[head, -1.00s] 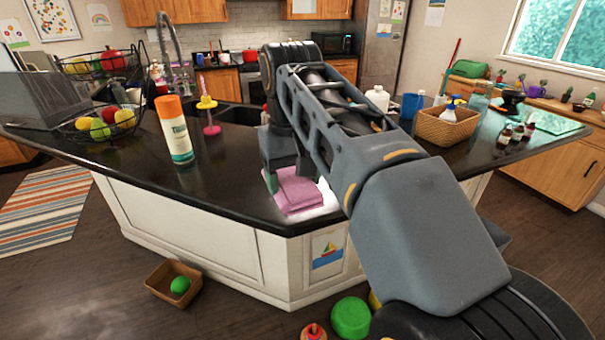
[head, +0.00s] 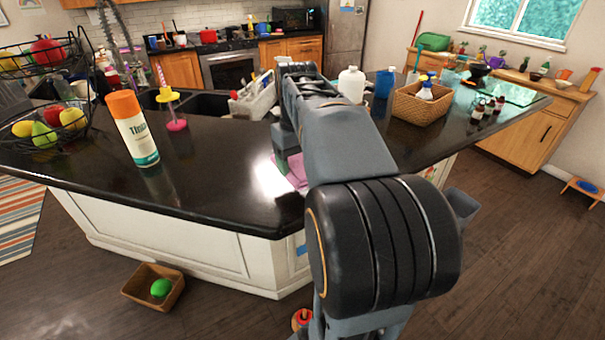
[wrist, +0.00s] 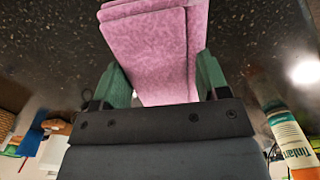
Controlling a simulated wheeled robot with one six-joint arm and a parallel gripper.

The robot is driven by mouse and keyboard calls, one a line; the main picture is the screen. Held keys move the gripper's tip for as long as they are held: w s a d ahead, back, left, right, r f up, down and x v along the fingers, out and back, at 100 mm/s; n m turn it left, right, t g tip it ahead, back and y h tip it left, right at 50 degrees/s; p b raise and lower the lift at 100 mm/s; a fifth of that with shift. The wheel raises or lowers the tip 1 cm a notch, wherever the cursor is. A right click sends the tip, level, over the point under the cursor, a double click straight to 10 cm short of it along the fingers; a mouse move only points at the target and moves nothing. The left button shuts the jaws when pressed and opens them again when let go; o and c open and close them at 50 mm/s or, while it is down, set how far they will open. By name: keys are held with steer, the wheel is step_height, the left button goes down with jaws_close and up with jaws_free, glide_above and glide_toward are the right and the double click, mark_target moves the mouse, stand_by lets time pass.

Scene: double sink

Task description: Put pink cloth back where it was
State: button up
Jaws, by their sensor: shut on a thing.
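The pink cloth (wrist: 150,55) is a folded, flat stack that fills the upper middle of the wrist view. My gripper (wrist: 165,80) has its green fingers on either side of the cloth and is shut on it. In the head view only a small part of the pink cloth (head: 297,172) shows, next to a green finger, because my arm hides the rest. It is over the dark counter (head: 220,190) near its front edge. I cannot tell whether the cloth touches the counter.
An orange-capped spray can (head: 134,130) stands on the counter to the left, with a pink and yellow stand (head: 172,108) behind it. A white caddy (head: 252,98) sits by the sink. A wicker basket (head: 422,104) is at the right. The counter's front left is clear.

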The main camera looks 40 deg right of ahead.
steer(key=shift+w+d+f, duration=0.15)
steer(key=shift+d+f, duration=0.4)
steer(key=shift+f, duration=0.2)
steer(key=f, duration=0.3)
steer(key=shift+w+d, duration=0.15)
steer(key=shift+d, duration=0.2)
steer(key=shift+f, duration=0.4)
steer(key=shift+f, duration=0.15)
steer(key=o, duration=0.9)
step_height(320, 180, up, 12)
steer(key=shift+r+p, duration=0.15)
steer(key=shift+p, duration=0.35)
